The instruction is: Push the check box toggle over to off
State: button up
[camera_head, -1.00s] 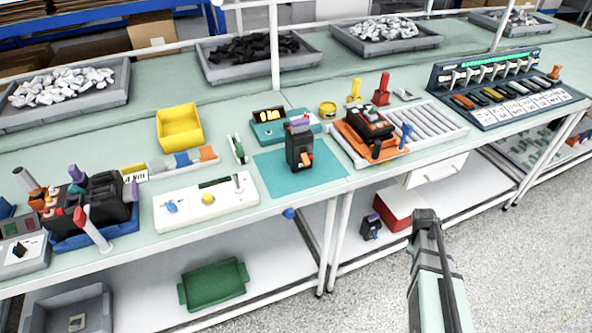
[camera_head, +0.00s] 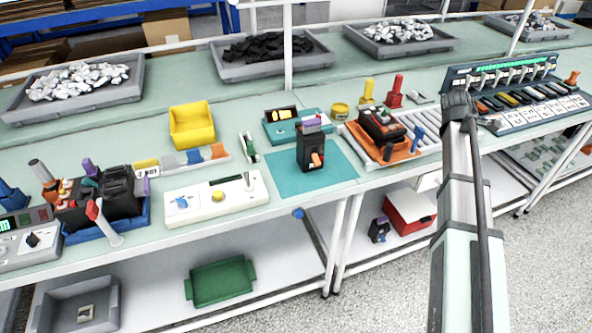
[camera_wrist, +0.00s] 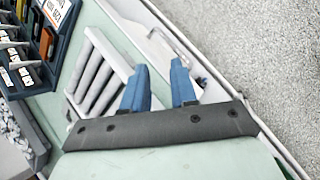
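I cannot tell for sure which thing is the check box. A white panel box (camera_head: 215,203) on the bench has a blue knob, a yellow button and a small upright lever (camera_head: 248,181) at its right end. A black breaker (camera_head: 311,149) with an orange toggle (camera_head: 317,159) stands upright on a teal mat (camera_head: 290,184). A teal box (camera_head: 284,128) with a lit yellow display sits behind it. My gripper (camera_wrist: 160,68) shows two blue fingers apart with nothing between them.
An orange fixture (camera_head: 392,154) and a grey roller tray (camera_head: 424,128) lie right of the mat. A blue rack (camera_head: 515,70) of breakers stands farther right. A yellow bin (camera_head: 192,128) and a metal post (camera_head: 288,50) stand behind. The floor in front is clear.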

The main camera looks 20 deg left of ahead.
notch_tip(320, 180, up, 6)
jog(key=a+n, duration=0.1)
jog(key=a, duration=0.1)
notch_tip(320, 180, up, 4)
jog(key=m+g+y, duration=0.5)
jog(key=m+y, duration=0.2)
jog(key=y, duration=0.3)
send_over(246, 173)
jog(key=d, duration=0.5)
jog(key=x, duration=1.3)
jog(key=shift+w+f, duration=0.1)
jog(key=shift+f, duration=0.05)
grip_shut()
